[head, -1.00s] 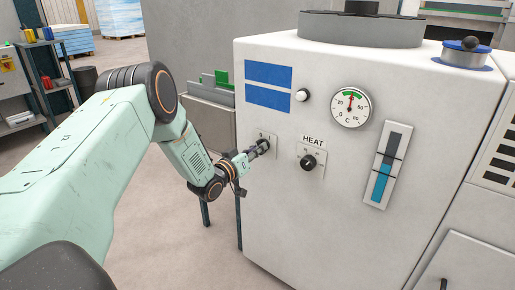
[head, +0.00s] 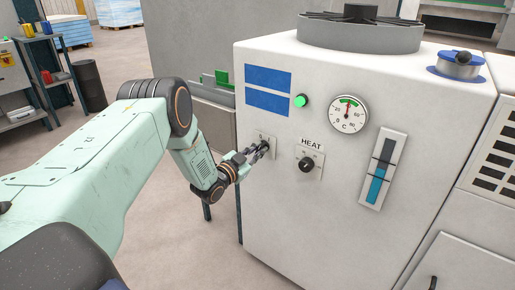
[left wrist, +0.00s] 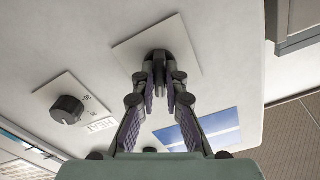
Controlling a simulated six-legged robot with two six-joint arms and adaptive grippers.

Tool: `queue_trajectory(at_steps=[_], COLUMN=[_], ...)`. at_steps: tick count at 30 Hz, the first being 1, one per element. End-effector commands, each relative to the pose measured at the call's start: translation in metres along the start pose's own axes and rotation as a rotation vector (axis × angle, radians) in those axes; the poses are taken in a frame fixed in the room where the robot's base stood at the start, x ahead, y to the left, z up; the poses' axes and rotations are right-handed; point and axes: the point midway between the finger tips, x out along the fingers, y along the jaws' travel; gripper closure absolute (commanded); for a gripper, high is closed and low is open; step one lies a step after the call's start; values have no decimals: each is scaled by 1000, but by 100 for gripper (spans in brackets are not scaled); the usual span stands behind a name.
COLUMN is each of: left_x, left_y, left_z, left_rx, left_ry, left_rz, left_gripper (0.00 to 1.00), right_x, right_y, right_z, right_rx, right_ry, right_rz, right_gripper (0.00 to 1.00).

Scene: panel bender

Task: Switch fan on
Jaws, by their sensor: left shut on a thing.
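The white machine cabinet (head: 330,220) has a fan switch plate (head: 262,138) on its front, left of the HEAT knob. My left gripper (head: 262,149) is shut on the dark fan knob, and its fingers cover most of the plate's label. In the left wrist view the fingers (left wrist: 160,78) close on both sides of the dark knob (left wrist: 158,58) on its pale plate (left wrist: 190,50). A round lamp (head: 301,101) above the switch glows green. The fan (head: 358,22) sits in a grey ring on top of the cabinet. My right gripper is not in view.
The HEAT knob (head: 306,164) is close to the right of the switch; it also shows in the left wrist view (left wrist: 67,109). A dial gauge (head: 348,114) and a level gauge (head: 384,167) are farther right. A grey bench (head: 212,112) stands behind my left arm.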

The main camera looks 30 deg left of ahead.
Motion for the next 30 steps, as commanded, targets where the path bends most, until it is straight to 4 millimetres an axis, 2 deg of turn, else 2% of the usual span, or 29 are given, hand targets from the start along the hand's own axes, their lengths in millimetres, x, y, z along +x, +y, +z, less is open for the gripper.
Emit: queue_trajectory(at_steps=[9, 23, 24, 30], left_x=[-1, -1, -1, 0], left_y=[1, 1, 1, 1], left_z=[1, 1, 1, 1], left_rx=[90, 103, 103, 102], left_ry=[-2, -2, -2, -1], left_rz=[2, 2, 2, 1], left_gripper=[100, 100, 87, 70], right_x=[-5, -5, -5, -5], right_y=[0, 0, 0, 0], right_z=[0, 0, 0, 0], right_rx=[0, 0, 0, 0], right_ry=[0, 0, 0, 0], right_rz=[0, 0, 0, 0], right_gripper=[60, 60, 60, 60])
